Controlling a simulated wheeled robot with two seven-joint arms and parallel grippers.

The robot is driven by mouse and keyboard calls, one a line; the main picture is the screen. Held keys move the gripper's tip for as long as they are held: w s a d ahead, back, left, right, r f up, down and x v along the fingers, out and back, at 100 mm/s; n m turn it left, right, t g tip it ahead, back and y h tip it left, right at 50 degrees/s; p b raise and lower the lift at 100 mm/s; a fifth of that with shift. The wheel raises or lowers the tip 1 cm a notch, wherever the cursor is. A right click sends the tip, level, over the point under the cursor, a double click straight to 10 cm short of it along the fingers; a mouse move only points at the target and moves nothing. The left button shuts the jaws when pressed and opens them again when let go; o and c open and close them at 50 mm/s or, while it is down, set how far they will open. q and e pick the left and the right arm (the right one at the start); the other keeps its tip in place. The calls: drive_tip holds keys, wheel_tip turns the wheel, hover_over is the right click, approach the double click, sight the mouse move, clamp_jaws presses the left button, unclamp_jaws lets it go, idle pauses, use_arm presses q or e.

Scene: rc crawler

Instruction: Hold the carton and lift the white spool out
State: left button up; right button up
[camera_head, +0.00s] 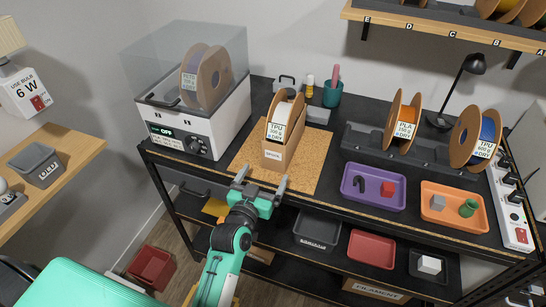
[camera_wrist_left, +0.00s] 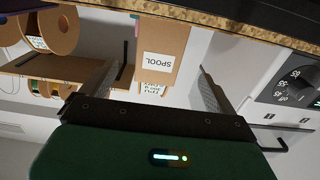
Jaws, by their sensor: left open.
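The brown carton (camera_head: 289,156), open at the top, stands upright on a cork mat and bears a SPOOL label. The white spool (camera_head: 281,112) stands in it with its upper part above the rim; its lower part is hidden inside. A TPU label is on it. My left gripper (camera_head: 261,178) is open and empty in front of the carton, at the table's front edge. In the left wrist view, which is upside down, the carton (camera_wrist_left: 158,30) shows between the two spread fingers, apart from both. My right gripper is in neither view.
The cork mat (camera_head: 312,172) has free room around the carton. A dryer box (camera_head: 205,125) with a spool stands left. A purple tray (camera_head: 365,203), an orange tray (camera_head: 455,219) and a rack with spools are at the right. A teal cup (camera_head: 332,96) stands behind.

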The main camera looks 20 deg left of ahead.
sight(273, 159)
use_arm(q)
drive_tip(key=w+p, duration=0.1)
drive_tip(key=w, duration=0.4)
drive_tip(key=w+p, duration=0.1)
drive_tip(key=w, duration=0.4)
drive_tip(key=shift+w+d, duration=0.2)
drive_tip(key=shift+w, duration=0.1)
drive_tip(key=c, duration=1.1)
